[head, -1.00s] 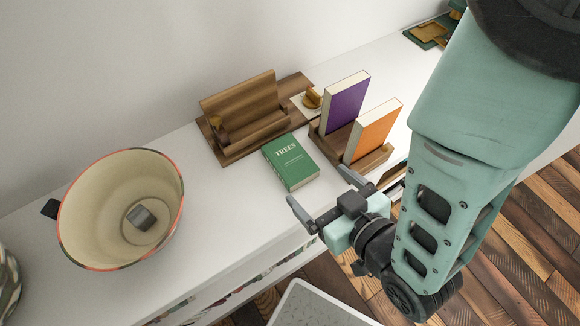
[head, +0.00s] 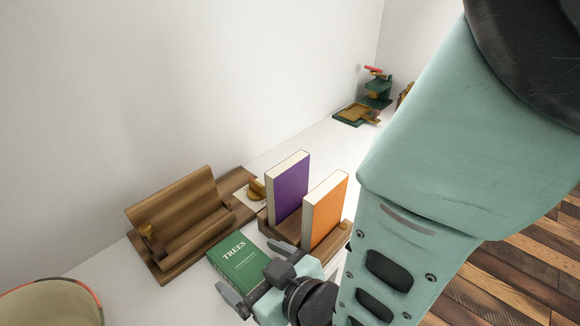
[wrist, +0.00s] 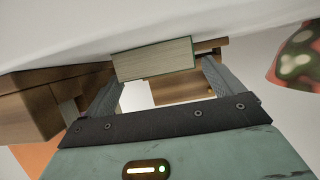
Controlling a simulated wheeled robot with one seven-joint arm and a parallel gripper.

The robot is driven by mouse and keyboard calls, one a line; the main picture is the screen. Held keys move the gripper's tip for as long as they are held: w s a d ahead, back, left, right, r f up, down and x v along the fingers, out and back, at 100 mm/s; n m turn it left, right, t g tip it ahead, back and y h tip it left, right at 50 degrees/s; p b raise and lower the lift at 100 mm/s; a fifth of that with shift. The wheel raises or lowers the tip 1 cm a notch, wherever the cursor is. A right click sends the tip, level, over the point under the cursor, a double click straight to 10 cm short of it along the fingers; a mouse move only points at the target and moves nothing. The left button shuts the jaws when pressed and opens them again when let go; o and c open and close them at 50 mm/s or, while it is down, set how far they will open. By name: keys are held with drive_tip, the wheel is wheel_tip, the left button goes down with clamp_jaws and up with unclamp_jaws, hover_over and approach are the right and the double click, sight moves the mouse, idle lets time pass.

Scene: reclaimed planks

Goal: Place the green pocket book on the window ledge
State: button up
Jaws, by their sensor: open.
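The green pocket book (head: 238,262), titled TREES, lies flat on the white surface (head: 110,270), cover up. My gripper (head: 248,267) is open at the book's near edge, one finger towards each side. In the wrist view the book's pale page edge (wrist: 153,60) lies ahead, between the open fingers of my gripper (wrist: 163,78). The fingers do not grip it; whether they overlap its sides is unclear. No window shows, so I cannot tell which surface is the window ledge.
A wooden stand (head: 180,220) is behind the book. A wooden holder (head: 335,240) with an upright purple book (head: 289,190) and orange book (head: 325,210) stands close on the right. A bowl-like container (head: 50,305) is at lower left. Green-and-brass items (head: 365,105) sit far back.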

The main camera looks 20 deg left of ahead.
sight(243, 261)
drive_tip(key=x, duration=0.4)
drive_tip(key=shift+w+a, duration=0.1)
drive_tip(key=c, duration=1.2)
drive_tip(key=shift+r, duration=0.1)
